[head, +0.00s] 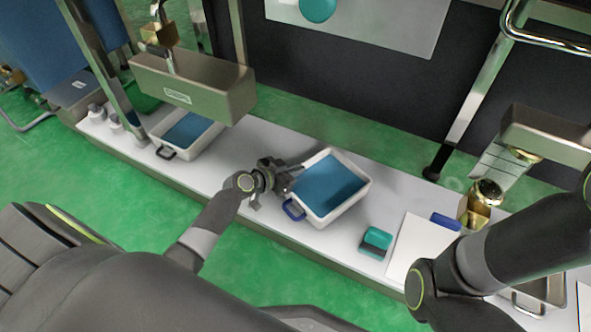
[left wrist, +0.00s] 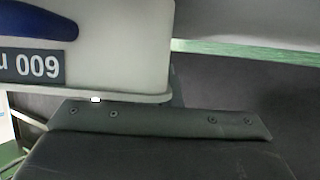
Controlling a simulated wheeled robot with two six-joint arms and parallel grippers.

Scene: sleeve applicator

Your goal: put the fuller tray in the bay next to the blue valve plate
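A white tray (head: 364,191) with blue liquid and a blue handle stands on the white bench strip near the middle. A second white tray (head: 213,136) with blue liquid and a dark handle stands farther left, partly hidden by a beige housing. I cannot tell surely which is fuller. My left gripper (head: 279,186) is at the left side of the middle tray, near its blue handle. My right gripper is out of view. No blue valve plate is clearly identifiable.
The beige housing (head: 195,84) with a brass valve hangs above the left tray. Right of the middle tray are a teal block (head: 376,240), a white sheet (head: 412,250) and a blue object (head: 446,221). A brass fitting (head: 480,203) and metal posts stand farther right.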

